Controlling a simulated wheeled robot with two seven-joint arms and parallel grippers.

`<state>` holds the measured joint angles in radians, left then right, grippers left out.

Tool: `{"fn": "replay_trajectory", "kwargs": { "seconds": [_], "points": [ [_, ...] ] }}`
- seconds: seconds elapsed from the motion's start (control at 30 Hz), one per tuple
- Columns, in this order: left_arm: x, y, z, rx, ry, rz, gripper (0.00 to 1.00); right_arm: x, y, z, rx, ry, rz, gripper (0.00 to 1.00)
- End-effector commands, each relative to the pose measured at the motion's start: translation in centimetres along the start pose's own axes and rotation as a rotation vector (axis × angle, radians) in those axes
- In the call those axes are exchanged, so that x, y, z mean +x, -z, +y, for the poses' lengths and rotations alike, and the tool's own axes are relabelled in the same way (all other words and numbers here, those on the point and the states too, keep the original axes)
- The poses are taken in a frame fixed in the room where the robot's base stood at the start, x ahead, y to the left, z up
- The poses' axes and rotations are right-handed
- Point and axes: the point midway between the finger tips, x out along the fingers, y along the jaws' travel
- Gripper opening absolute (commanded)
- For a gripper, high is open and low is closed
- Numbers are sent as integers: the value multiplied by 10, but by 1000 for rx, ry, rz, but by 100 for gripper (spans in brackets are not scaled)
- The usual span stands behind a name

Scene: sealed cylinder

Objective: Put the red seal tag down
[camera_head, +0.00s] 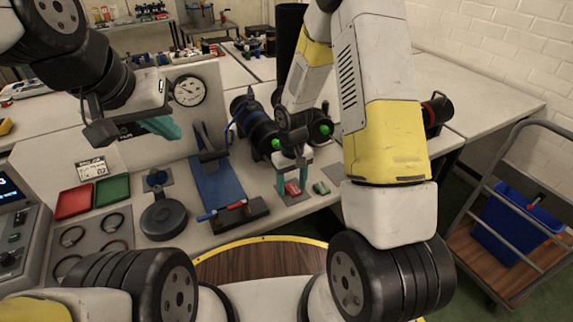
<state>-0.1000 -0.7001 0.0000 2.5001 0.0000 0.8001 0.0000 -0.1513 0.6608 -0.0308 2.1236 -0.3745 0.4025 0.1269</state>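The red seal tag (292,188) is between the teal fingertips of my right gripper (293,182), low over the front of the white table. It spans the gap between the fingers. I cannot tell whether its underside touches the surface. A green tag-like piece (321,188) lies on the table just to the right of that gripper. My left gripper (158,126) is raised at the left, in front of the panel with the gauge, and away from the tag. Its teal fingers overlap in this view, so their opening is hidden.
A red tray (75,202) and a green tray (113,190) stand at the left. A blue stand (219,183), a dark round device (163,218) and a black cylinder with green knobs (262,137) are left of my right gripper. A cart (510,225) stands right.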

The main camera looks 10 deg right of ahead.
Motion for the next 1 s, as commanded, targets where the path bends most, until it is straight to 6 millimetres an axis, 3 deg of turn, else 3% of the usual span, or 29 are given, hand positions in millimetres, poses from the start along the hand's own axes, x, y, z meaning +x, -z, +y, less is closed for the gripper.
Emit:
{"fn": "replay_trajectory", "kwargs": {
  "seconds": [0.3,0.43,0.8,1.0],
  "points": [
    [0,0,0,0,0,0,0,-1,0,0,0,0,0,62],
    [0,0,0,0,0,0,0,-10,1,0,1,-1,3,62],
    [0,0,0,0,0,0,0,-85,2,0,1,-1,7,62],
    [0,0,0,0,0,0,0,-114,1,0,0,-1,3,62]
  ]
}}
